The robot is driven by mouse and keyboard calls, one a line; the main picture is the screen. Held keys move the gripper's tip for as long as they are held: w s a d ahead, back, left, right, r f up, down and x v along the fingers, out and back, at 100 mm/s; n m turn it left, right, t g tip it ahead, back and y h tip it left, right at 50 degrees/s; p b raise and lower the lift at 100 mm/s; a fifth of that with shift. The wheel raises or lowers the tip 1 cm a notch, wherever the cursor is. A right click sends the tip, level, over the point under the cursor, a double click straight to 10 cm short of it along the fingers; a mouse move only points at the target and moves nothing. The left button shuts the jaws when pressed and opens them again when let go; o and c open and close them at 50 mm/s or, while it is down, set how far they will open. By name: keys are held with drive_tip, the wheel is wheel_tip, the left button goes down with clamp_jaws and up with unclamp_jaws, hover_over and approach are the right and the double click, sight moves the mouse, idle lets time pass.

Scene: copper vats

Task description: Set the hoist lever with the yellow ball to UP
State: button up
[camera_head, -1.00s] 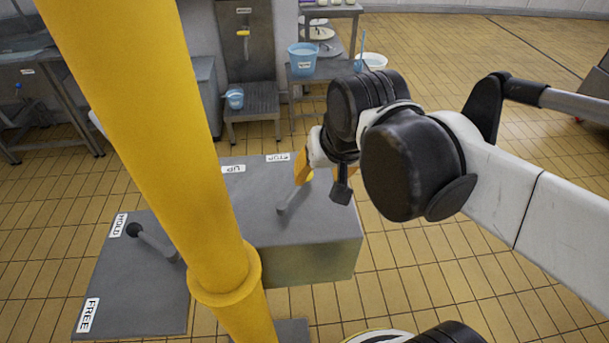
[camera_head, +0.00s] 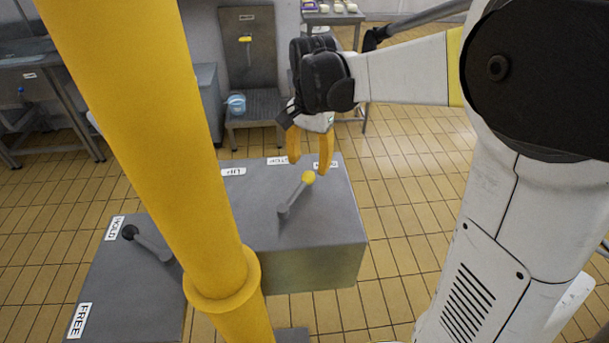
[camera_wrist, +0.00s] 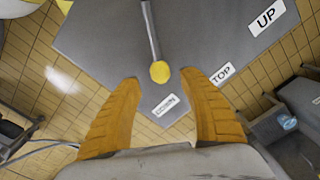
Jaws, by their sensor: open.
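The hoist lever (camera_head: 295,196) is a grey rod ending in a yellow ball (camera_head: 308,178). It stands on a grey box (camera_head: 325,225) and points toward the DOWN label (camera_wrist: 165,105). The UP label (camera_head: 232,172) is at the left of the box's far edge, with the STOP label (camera_head: 278,160) between them. My gripper (camera_head: 309,162) is open, its orange fingers pointing down just beyond the ball. In the wrist view the yellow ball (camera_wrist: 159,72) appears centred between the fingertips; I cannot tell whether it is touched.
A thick yellow pipe (camera_head: 150,130) rises in front of the box's left side. A second lever with a black ball (camera_head: 130,233) lies by the HOLD label (camera_head: 115,228), with the FREE label (camera_head: 78,320) nearer. Tiled floor is clear right of the box.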

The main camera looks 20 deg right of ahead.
sight(308, 173)
wheel_tip(308, 173, down, 5)
drive_tip(key=shift+f+b, duration=0.1)
drive_tip(key=shift+b, duration=0.65)
drive_tip(key=shift+c, duration=0.2)
clamp_jaws()
drive_tip(key=shift+w, duration=0.1)
